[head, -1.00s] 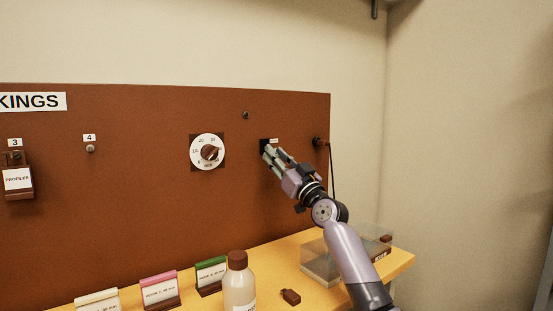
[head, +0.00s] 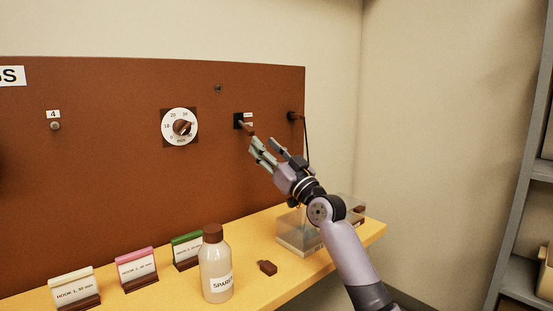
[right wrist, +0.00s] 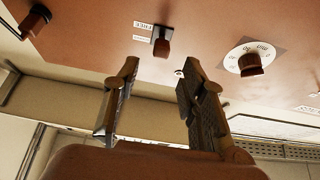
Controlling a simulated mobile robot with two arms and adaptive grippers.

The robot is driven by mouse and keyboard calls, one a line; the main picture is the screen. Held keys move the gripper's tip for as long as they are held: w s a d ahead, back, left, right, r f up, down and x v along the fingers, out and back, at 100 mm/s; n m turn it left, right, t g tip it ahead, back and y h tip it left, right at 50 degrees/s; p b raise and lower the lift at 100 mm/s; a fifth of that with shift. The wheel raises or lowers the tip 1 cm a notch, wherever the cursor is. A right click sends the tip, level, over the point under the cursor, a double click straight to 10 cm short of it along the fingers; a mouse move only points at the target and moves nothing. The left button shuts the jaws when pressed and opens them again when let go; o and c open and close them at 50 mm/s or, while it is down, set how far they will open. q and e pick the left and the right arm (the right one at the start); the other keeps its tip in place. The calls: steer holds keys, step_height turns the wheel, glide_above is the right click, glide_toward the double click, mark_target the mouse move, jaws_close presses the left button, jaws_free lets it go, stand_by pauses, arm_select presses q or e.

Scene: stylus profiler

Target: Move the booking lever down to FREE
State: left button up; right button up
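The booking lever (head: 248,130) is a small red-brown handle on a black plate (head: 238,120) on the brown board. In the right wrist view the lever (right wrist: 161,46) shows upside down, beside two small white labels; one reads FREE (right wrist: 143,25). I cannot tell for certain which position the lever is in. My right gripper (head: 264,143) is open and empty, just below and in front of the lever. In the right wrist view its two fingers (right wrist: 160,70) are spread, with the lever beyond the gap, apart from them. My left gripper is out of view.
A white dial (head: 180,127) sits left of the lever, and a dark knob with a cord (head: 293,116) sits right. Below, the yellow shelf (head: 329,258) holds a bottle (head: 215,268), card holders, a small brown block (head: 267,267) and a clear box (head: 297,240).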

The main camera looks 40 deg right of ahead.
steer(key=shift+v, duration=2.3)
